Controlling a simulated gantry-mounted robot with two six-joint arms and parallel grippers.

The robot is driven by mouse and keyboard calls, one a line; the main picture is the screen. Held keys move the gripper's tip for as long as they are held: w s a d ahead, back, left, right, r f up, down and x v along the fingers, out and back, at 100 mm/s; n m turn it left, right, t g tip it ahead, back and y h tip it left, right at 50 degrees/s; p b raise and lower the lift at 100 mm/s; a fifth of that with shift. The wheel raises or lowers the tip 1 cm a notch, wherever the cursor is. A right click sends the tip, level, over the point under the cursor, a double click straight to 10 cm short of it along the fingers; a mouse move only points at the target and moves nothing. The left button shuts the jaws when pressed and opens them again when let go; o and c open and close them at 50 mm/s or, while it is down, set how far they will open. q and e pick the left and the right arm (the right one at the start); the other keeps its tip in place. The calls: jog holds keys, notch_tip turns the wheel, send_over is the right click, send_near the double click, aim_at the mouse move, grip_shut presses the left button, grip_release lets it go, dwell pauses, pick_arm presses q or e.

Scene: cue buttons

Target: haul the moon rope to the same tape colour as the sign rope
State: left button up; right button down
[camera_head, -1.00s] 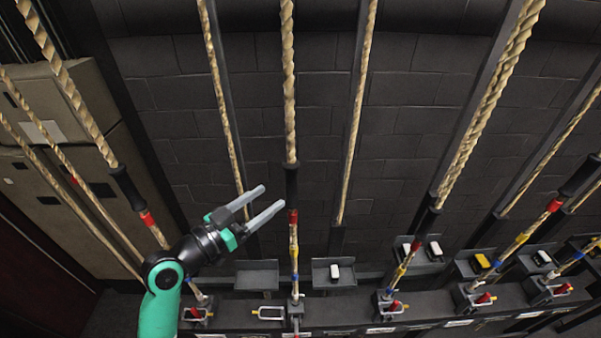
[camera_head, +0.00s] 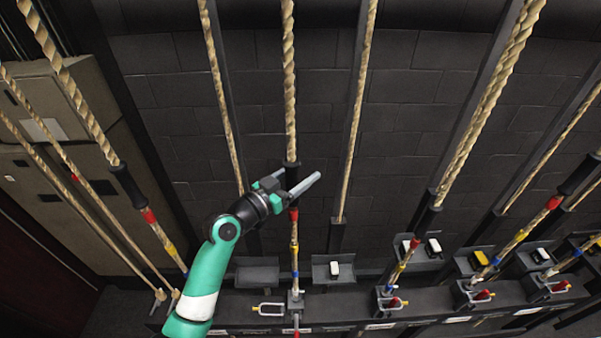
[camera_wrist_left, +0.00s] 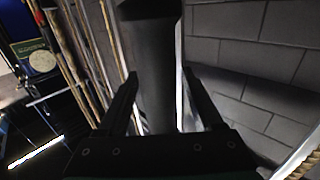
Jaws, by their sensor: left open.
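My left gripper (camera_head: 301,179) is open at the black sleeve (camera_head: 291,176) of the middle rope (camera_head: 289,80). In the left wrist view the sleeve (camera_wrist_left: 155,75) stands between the two open fingers, with a gap visible on its right. Below the sleeve this rope carries red tape (camera_head: 293,214), then yellow and blue lower down. A rope at the left (camera_head: 75,90) and one at the right (camera_head: 553,203) also have red, yellow and blue tape. I cannot read which rope is the moon rope or the sign rope. My right gripper is out of view.
A dark rail (camera_head: 340,308) with rope locks and small labels runs along the bottom. Small trays there hold a white block (camera_head: 334,268) and a yellow block (camera_head: 481,259). A board with a pale disc (camera_wrist_left: 42,62) shows in the left wrist view. A block wall is behind.

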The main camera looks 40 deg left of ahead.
pick_arm(q)
grip_shut()
dwell(1.3)
